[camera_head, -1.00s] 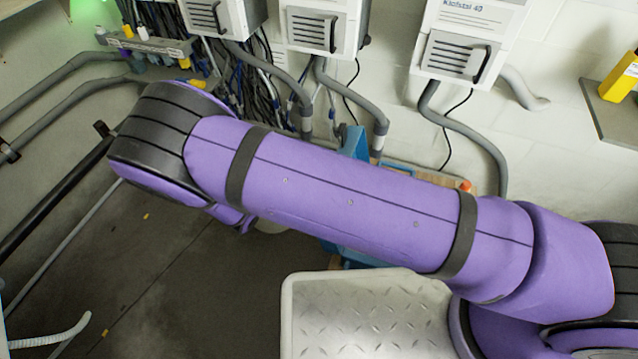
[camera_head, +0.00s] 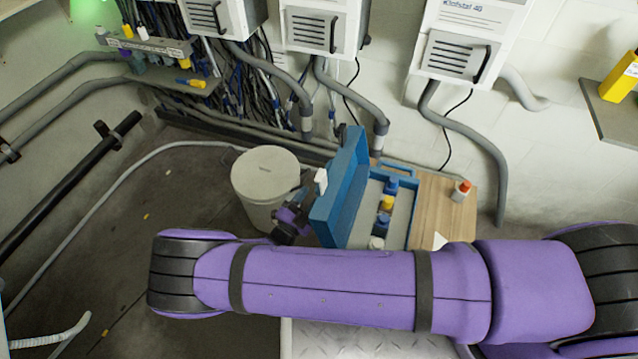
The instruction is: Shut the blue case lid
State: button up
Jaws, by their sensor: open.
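The blue case (camera_head: 400,225) stands open on a small wooden table. Its lid (camera_head: 341,195) is raised and stands steeply along the left side of the case. Several small bottles with blue, yellow and white tops lie in the case (camera_head: 412,172). My gripper (camera_head: 308,195) is at the outer, left side of the lid, small and partly dark in the picture. It holds nothing that I can see, and I cannot tell whether it touches the lid. My forearm hides the near edge of the case.
A pale lidded bin (camera_head: 265,180) stands just left of my gripper. A white bottle with a red cap (camera_head: 461,190) and a small white object (camera_head: 440,241) are on the wooden table (camera_head: 430,200). Grey pipes and wall boxes (camera_head: 455,60) line the back wall.

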jog(key=shift+x, duration=2.65)
jog(key=shift+c, duration=0.3)
grip_shut()
